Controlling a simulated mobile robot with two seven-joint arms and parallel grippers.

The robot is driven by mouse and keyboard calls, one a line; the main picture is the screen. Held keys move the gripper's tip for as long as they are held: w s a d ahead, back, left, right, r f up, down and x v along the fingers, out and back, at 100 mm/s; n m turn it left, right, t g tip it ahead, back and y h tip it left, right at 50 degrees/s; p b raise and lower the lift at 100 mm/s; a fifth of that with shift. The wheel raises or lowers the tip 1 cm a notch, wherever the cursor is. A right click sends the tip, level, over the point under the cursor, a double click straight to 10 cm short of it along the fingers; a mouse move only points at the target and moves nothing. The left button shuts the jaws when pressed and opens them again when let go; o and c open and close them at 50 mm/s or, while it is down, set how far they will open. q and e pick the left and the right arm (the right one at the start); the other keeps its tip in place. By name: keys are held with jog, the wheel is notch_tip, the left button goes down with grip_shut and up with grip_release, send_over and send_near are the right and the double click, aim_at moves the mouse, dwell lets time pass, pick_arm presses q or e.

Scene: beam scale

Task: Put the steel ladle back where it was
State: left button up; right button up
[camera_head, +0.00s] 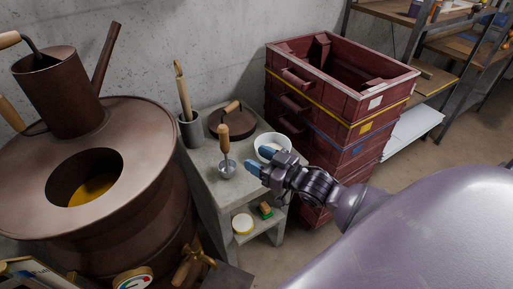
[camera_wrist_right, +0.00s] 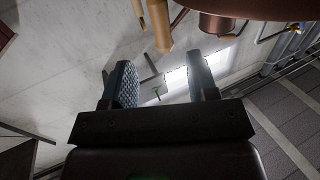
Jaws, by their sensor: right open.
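The steel ladle (camera_head: 227,170) has a round metal bowl and an upright wooden handle. In the head view it stands on the grey concrete stand (camera_head: 205,167), near the front. My right gripper (camera_head: 257,161) is just right of the ladle, with its blue fingers pointing toward it. The fingers are apart with nothing between them, and a small gap to the ladle seems to show. In the right wrist view the gripper (camera_wrist_right: 162,82) is also open and empty. My left gripper is not in view.
A white bowl (camera_head: 272,141), a round dark lid (camera_head: 228,124) and a grey pot (camera_head: 190,131) with a wooden-handled tool share the stand. Stacked red crates (camera_head: 335,95) stand to the right. A large brown metal vessel (camera_head: 145,145) fills the left.

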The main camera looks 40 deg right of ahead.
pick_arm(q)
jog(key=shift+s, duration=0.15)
pick_arm(e)
jog(key=s+a+f+m+g+h, duration=0.2)
jog(key=s+f+g+h, duration=0.3)
jog(key=s+f, duration=0.9)
notch_tip(320, 180, down, 3)
jog(key=shift+s+a+f+m+h, duration=0.15)
jog(key=shift+s+a+m+h, duration=0.1)
jog(key=shift+a+m+h, duration=0.2)
jog(key=shift+s, duration=0.1)
